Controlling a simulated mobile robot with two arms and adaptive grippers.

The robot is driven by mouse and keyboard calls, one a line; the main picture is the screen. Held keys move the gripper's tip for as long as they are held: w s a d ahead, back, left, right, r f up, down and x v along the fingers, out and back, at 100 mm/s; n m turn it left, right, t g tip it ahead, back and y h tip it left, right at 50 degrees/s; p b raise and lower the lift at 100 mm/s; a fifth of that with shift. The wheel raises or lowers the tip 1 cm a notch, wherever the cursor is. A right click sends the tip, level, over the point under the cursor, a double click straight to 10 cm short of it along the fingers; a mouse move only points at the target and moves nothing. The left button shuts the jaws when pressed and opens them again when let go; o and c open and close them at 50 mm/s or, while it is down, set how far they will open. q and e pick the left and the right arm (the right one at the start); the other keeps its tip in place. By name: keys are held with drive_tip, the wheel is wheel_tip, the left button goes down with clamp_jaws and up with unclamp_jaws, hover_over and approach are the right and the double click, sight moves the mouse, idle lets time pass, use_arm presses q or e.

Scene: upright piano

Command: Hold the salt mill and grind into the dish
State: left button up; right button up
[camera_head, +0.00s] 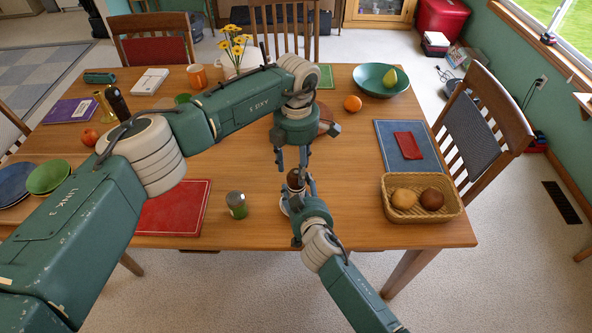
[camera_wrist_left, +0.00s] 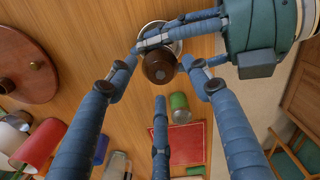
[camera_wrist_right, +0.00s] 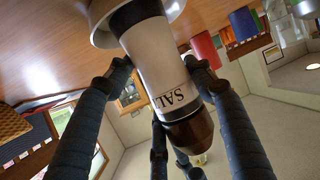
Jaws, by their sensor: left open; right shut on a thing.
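The salt mill has a brown knob (camera_head: 295,180) and a pale body lettered SALT (camera_wrist_right: 158,62). It stands upright near the table's front edge. My right gripper (camera_head: 300,200) is shut around its body. Its base is at a pale, shiny dish (camera_wrist_right: 176,8); I cannot tell whether it touches it. The dish's rim also shows behind the knob in the left wrist view (camera_wrist_left: 150,28). My left gripper (camera_head: 293,162) points down over the mill. Its fingers are open and spread around the knob in the left wrist view (camera_wrist_left: 159,68), with gaps visible.
A green can (camera_head: 237,205) and red placemat (camera_head: 174,210) lie left of the mill. A wicker basket (camera_head: 447,212) with round items stands right. A round wooden board (camera_wrist_left: 28,65) lies behind my left gripper. Bare table lies between the mill and the basket.

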sight(296, 173)
use_arm(q)
wheel_tip(296, 173, up, 10)
drive_tip(key=shift+f, duration=0.2)
use_arm(e)
drive_tip(key=o, duration=1.5)
drive_tip(key=shift+s, duration=0.15)
